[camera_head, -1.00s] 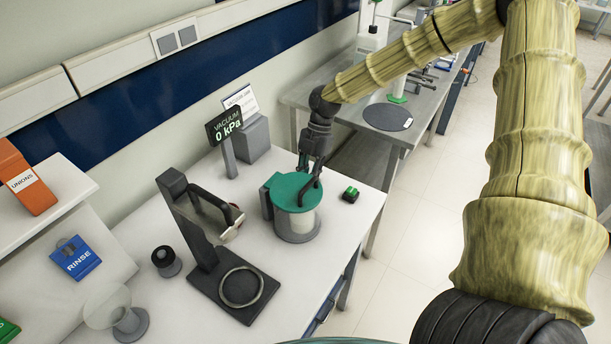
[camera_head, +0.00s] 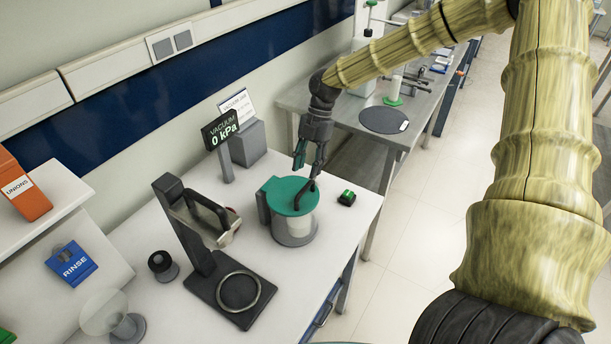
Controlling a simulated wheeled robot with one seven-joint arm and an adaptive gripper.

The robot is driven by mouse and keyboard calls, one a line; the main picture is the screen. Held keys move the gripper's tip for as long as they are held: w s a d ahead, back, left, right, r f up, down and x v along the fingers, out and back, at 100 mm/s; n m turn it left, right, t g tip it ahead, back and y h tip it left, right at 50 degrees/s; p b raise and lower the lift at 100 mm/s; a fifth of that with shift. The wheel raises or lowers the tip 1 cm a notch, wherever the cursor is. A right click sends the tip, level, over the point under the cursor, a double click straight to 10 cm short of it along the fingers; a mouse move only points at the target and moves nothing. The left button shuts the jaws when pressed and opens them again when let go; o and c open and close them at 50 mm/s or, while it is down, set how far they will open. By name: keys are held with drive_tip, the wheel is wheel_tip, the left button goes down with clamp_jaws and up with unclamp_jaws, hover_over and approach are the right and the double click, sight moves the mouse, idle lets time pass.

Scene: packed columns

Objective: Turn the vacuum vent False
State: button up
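The vacuum vessel (camera_head: 299,227) is a clear jar with a teal lid (camera_head: 281,200) and a dark hinge block on its left side. A dark handle shows on the lid, partly behind my gripper's fingers; I cannot make out a separate vent. The vacuum display (camera_head: 221,130) stands behind it and reads 0 kPa. My gripper (camera_head: 306,172) hangs above the lid's back right part, fingers down. Its fingers look spread apart with nothing between them. I cannot tell whether a fingertip touches the handle.
A dark stand with a ring base (camera_head: 239,291) stands left of the vessel. A small green-topped switch box (camera_head: 347,197) sits to its right. A black knob (camera_head: 162,264), a blue RINSE box (camera_head: 71,262) and a clear funnel (camera_head: 112,318) are farther left. The table's right edge is close.

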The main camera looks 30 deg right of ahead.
drive_tip(key=v, duration=0.7)
idle(0.5)
